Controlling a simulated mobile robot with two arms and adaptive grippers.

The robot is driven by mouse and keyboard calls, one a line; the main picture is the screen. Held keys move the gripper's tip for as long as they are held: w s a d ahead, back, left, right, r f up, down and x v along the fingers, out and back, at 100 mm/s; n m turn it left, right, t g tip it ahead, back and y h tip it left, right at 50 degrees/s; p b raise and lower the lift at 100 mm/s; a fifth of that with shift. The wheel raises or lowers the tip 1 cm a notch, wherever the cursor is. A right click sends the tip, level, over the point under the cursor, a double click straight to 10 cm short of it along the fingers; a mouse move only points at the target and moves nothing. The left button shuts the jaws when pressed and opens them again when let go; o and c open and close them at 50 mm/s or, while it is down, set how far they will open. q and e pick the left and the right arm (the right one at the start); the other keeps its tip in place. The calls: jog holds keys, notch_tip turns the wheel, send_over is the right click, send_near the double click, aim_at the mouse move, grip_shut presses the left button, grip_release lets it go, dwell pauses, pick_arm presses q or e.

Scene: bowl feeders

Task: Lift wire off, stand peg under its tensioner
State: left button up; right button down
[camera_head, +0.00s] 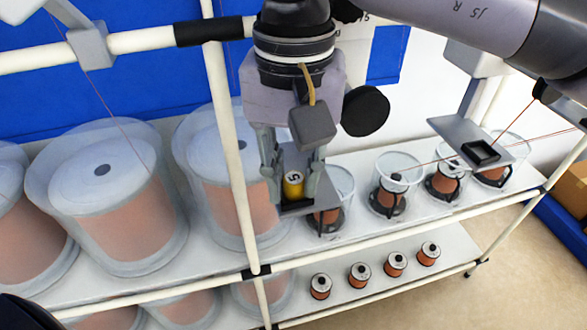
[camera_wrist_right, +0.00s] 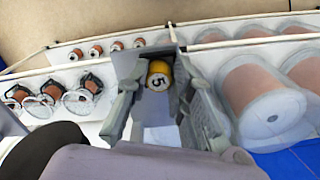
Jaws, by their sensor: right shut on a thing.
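A yellow peg (camera_head: 293,187) with a pale top marked with a dark digit is between the fingers of my right gripper (camera_head: 292,190). It also shows in the right wrist view (camera_wrist_right: 158,76), where the digit reads 5. My right gripper is shut on it. A grey plate (camera_head: 318,186) lies right at the fingertips, partly hidden by them; I cannot tell whether the peg touches it. A tensioner plate (camera_head: 452,130) with a black square holder (camera_head: 481,152) is at right, with thin red wires (camera_head: 535,138) near it. My left gripper is not in view.
Large copper spools in clear covers (camera_head: 105,200) fill the left shelf. Smaller spools in clear cups (camera_head: 388,195) stand to the right. Several small spools (camera_head: 360,274) line the lower shelf. A white upright (camera_head: 230,150) and rail (camera_head: 330,257) are close to my right gripper.

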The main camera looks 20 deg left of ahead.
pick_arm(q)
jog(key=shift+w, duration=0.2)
pick_arm(e)
jog(key=c, duration=1.3)
grip_release()
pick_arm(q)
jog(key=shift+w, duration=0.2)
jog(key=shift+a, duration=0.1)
